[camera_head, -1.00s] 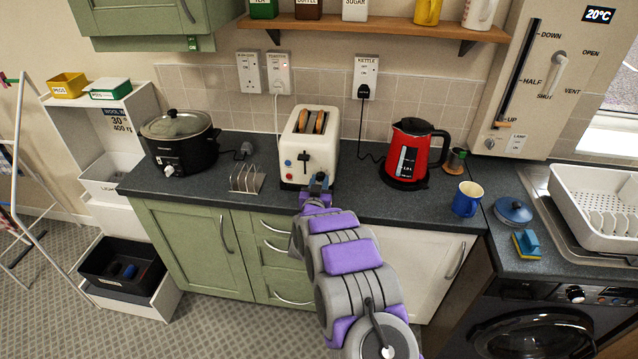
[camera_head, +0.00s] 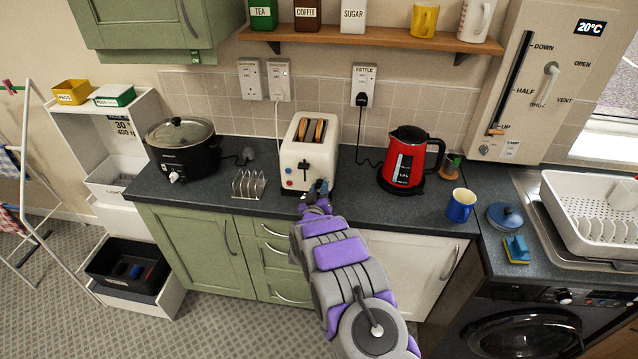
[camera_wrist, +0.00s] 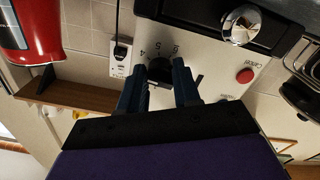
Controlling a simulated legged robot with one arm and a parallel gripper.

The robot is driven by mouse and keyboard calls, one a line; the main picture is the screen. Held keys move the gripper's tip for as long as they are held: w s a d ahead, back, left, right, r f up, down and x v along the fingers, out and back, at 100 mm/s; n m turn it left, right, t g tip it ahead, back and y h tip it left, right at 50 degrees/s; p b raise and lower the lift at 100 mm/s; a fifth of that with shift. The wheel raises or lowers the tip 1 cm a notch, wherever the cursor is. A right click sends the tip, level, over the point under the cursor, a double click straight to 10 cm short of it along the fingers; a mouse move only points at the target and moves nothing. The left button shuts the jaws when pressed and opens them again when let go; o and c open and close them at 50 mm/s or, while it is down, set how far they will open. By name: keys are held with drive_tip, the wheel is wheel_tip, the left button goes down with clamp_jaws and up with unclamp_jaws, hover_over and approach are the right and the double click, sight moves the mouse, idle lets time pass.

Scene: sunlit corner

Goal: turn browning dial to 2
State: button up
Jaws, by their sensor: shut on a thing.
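The cream toaster (camera_head: 296,178) stands on the counter with bread in its two top slots. Its black browning dial (camera_wrist: 160,71) is on the front panel, with the printed numbers 4, 5 and 6 visible around it in the wrist view. My gripper (camera_wrist: 159,84) is shut on the dial, with one dark finger on each side. The dial's pointer and its lower numbers are hidden or too dark to read. In the head view my gripper (camera_head: 318,189) is at the toaster's lower right front and covers the dial.
A red cancel button (camera_wrist: 245,75) and the chrome lever knob (camera_wrist: 240,22) are close to the dial. A toast rack (camera_head: 248,184) and black slow cooker (camera_head: 183,155) stand left of the toaster. A red kettle (camera_head: 404,160) stands to the right, with bare counter between.

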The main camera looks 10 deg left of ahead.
drive_tip(key=n+p, duration=0.3)
drive_tip(key=n, duration=0.2)
drive_tip(key=shift+a+r+n, duration=0.1)
drive_tip(key=shift+r+n, duration=0.05)
drive_tip(key=shift+n, duration=0.15)
drive_tip(key=n+p, duration=0.1)
drive_tip(key=n, duration=0.2)
drive_tip(key=shift+n+p, duration=0.5)
drive_tip(key=shift+n, duration=0.5)
drive_tip(key=shift+s+n, duration=0.1)
drive_tip(key=shift+n, duration=0.2)
